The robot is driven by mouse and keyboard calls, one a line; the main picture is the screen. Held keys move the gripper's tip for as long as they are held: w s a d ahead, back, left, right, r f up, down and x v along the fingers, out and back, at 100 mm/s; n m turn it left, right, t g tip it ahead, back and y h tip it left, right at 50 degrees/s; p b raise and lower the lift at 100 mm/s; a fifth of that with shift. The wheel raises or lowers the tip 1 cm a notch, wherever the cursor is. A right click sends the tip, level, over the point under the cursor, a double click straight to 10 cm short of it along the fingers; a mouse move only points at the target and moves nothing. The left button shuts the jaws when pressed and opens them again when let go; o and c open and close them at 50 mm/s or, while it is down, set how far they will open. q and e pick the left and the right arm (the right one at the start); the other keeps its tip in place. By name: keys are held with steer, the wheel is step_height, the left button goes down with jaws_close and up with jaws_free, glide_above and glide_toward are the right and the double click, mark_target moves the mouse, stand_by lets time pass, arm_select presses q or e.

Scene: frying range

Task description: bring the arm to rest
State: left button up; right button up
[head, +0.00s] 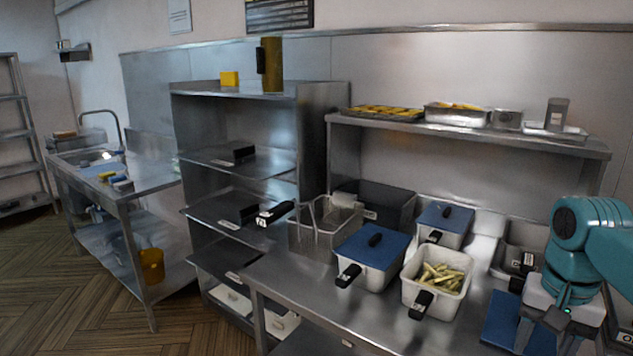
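My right arm is teal and comes in from the right edge in the head view. Its pale grey gripper (546,340) points down over the right end of the steel counter (285,283). The fingertips run close to the bottom edge of the picture. My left gripper is not in view.
Left of my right gripper are a white container of fries (437,280), a blue-lidded container (370,256), another blue-lidded one (443,222) and a wire fry basket (322,230). A steel shelf (470,133) with trays hangs above. The floor at left is clear.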

steer(key=w+a+f+n+y, duration=0.1)
steer(key=a+f, duration=0.4)
steer(key=f, duration=0.5)
steer(key=w+a+f+n+y, duration=0.15)
steer(key=a+f, duration=0.25)
steer(key=f, duration=0.5)
steer(key=w+a+f+n, duration=0.2)
steer(key=a+f, duration=0.3)
steer(key=f, duration=0.5)
steer(key=s+a+f, duration=0.5)
steer(key=s+f, duration=0.2)
steer(key=s, duration=0.2)
steer(key=s+a+f+n+y, duration=0.1)
steer(key=s+a+f, duration=0.4)
steer(key=s+f, duration=0.3)
steer(key=shift+s+a+f, duration=0.2)
steer(key=shift+s+a, duration=0.1)
steer(key=shift+s, duration=0.55)
